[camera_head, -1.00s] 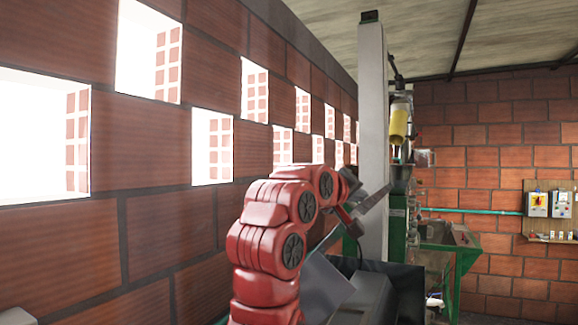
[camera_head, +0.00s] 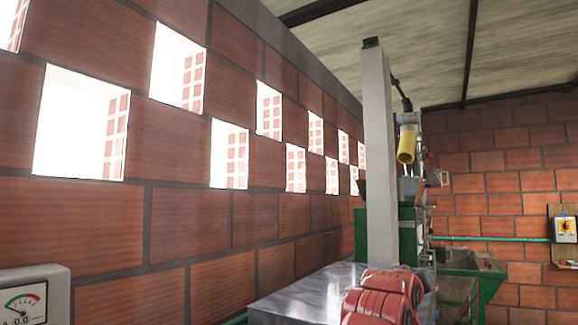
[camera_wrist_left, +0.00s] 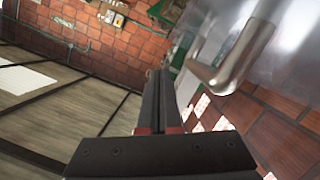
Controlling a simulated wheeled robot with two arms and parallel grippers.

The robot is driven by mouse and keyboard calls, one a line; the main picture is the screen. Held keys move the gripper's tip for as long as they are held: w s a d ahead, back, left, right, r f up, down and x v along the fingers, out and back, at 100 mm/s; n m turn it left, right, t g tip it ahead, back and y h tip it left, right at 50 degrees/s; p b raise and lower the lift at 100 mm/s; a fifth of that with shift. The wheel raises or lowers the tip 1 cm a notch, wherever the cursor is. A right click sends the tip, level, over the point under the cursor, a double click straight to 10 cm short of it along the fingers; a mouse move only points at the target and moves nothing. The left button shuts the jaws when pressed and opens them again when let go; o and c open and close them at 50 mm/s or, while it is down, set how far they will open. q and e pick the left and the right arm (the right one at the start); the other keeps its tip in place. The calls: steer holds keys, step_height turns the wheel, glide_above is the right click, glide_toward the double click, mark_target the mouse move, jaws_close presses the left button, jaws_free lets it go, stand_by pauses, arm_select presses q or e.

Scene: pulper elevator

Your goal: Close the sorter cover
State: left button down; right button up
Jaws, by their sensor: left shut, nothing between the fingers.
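A flat, shiny grey metal panel (camera_head: 300,292), which looks like the sorter cover, lies about level at the bottom centre of the head view. In the left wrist view, a smooth metal surface (camera_wrist_left: 290,55) with a bent bar handle (camera_wrist_left: 235,62) fills the upper right; it seems to be the same cover. My left gripper (camera_wrist_left: 160,80) is shut and empty, with the handle to the right of its fingers. I cannot tell whether they touch. My left gripper is outside the head view, and my right gripper is in neither view.
A pale post (camera_head: 379,150) rises behind the panel. Green machinery (camera_head: 408,235) with a yellow cylinder (camera_head: 406,145) stands beyond it. A brick wall (camera_head: 170,225) runs along the left, with a gauge box (camera_head: 35,293) at the lower left.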

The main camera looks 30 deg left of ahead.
arm_select(q)
steer(key=shift+f, duration=0.55)
steer(key=shift+r, duration=0.1)
